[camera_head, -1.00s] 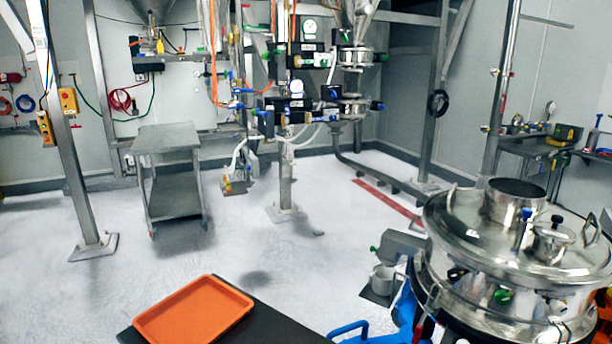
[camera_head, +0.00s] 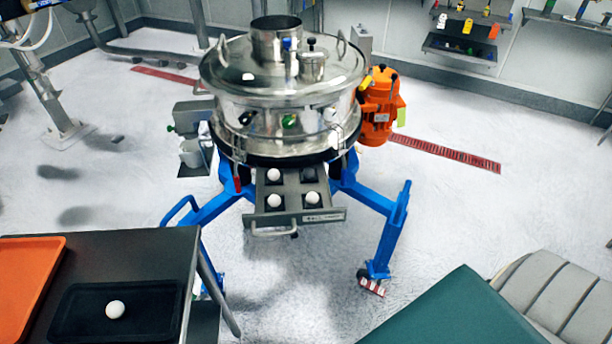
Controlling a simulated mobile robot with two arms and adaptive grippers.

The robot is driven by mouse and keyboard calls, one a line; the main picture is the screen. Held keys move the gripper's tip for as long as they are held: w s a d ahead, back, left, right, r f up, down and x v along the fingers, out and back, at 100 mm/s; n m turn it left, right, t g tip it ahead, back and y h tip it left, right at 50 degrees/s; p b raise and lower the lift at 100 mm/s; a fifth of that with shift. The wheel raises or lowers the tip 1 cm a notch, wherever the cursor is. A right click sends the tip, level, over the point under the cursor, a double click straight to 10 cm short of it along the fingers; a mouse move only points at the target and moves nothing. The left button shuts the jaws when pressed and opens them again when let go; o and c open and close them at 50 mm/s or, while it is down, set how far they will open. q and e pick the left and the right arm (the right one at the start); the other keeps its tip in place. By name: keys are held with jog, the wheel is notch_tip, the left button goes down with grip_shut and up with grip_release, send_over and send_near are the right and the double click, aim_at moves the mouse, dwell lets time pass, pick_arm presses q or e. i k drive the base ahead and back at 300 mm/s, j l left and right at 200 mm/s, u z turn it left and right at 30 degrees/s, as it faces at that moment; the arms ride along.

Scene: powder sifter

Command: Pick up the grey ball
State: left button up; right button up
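A pale ball (camera_head: 115,309), white to light grey, sits on a black tray (camera_head: 78,325) on a dark table at the lower left. Several similar white balls, one of them at the front left (camera_head: 274,200), sit in the pulled-out metal drawer (camera_head: 328,215) below the steel sifter (camera_head: 283,100). I cannot tell any one ball as clearly greyer than the others. Neither of my grippers is in view.
An orange tray (camera_head: 25,280) lies left of the black tray on the dark table (camera_head: 160,252). The sifter stands on a blue frame (camera_head: 385,235) with an orange motor (camera_head: 380,110) at its right. A green surface (camera_head: 455,312) fills the lower right. White floor lies between.

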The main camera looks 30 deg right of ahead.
aim_at(308, 173)
jog(key=z, duration=0.9)
